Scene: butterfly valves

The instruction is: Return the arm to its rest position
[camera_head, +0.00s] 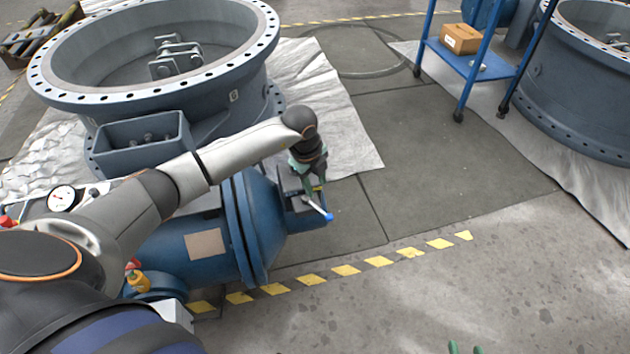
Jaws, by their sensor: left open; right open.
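My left arm reaches in from the left, across a blue machine body (190,250) with a flange. My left gripper (312,186) points down just above a small bracket at the right end of that body. It is open. A thin pale rod with a blue tip (329,216) lies right below the fingers; I cannot tell if they touch it. Only the green fingertips of my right gripper (466,349) show at the bottom edge; it is open and apart from everything in view.
A large grey flanged valve (235,92) stands on pale sheeting at the back left. Another valve (575,100) stands at the back right. A blue cart (470,67) carries a cardboard box (461,39). The floor at the middle and front right is clear.

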